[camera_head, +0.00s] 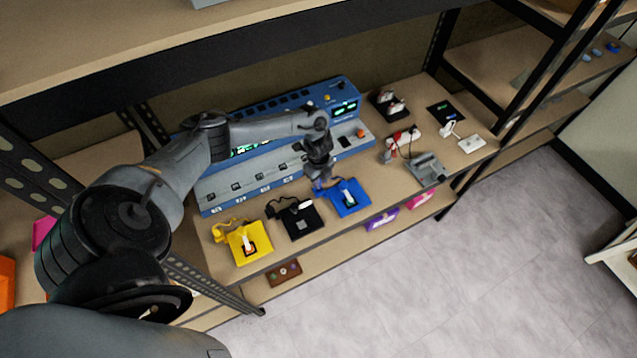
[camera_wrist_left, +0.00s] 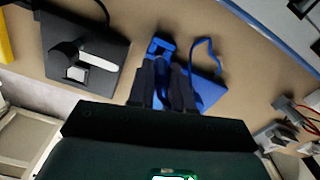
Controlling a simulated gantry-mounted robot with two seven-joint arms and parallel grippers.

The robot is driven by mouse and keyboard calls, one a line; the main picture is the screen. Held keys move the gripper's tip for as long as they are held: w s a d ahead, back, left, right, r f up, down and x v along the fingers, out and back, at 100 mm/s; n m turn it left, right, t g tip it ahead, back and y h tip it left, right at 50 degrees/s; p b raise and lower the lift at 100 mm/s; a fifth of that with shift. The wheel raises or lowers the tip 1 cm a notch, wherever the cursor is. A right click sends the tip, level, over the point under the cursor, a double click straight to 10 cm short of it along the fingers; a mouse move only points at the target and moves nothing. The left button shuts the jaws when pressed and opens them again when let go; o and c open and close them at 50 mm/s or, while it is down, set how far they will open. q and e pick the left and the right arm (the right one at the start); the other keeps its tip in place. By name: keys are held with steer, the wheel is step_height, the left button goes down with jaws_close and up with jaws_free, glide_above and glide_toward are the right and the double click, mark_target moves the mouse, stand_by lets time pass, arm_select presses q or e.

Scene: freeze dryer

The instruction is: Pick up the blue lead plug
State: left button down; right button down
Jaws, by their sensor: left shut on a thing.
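My left gripper (camera_head: 319,178) reaches over the shelf and is shut on the blue lead plug (camera_wrist_left: 160,46), whose blue end sticks out past the fingertips in the left wrist view. My left gripper's fingers (camera_wrist_left: 167,82) hide the rest of the plug. The blue square base (camera_head: 358,205) lies just right of the gripper in the head view, and its corner shows beside the fingers in the left wrist view (camera_wrist_left: 208,91). A blue cable (camera_wrist_left: 207,48) loops next to it. I cannot tell whether the plug is clear of the base. My right gripper is not in view.
A black base (camera_head: 302,226) and a yellow base (camera_head: 239,252) sit left of the blue one. A long blue-and-grey machine (camera_head: 274,176) stands behind them. Grey, red and white devices (camera_head: 425,166) are to the right. Shelf uprights and an upper shelf (camera_head: 200,55) bound the space.

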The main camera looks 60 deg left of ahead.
arm_select(q)
steer(key=w+d+r, duration=0.4)
steer(key=d+r, duration=0.3)
steer(key=d, duration=0.4)
steer(key=shift+r+p, duration=0.2)
steer(key=shift+p, duration=0.1)
steer(key=shift+r, duration=0.1)
step_height(320, 180, up, 4)
steer(key=p, duration=0.4)
steer(key=shift+a+f, duration=0.1)
steer(key=shift+f, duration=0.1)
steer(key=s+a+p, duration=0.1)
steer(key=s+a, duration=0.2)
steer(key=a, duration=0.5)
steer(key=shift+s, duration=0.4)
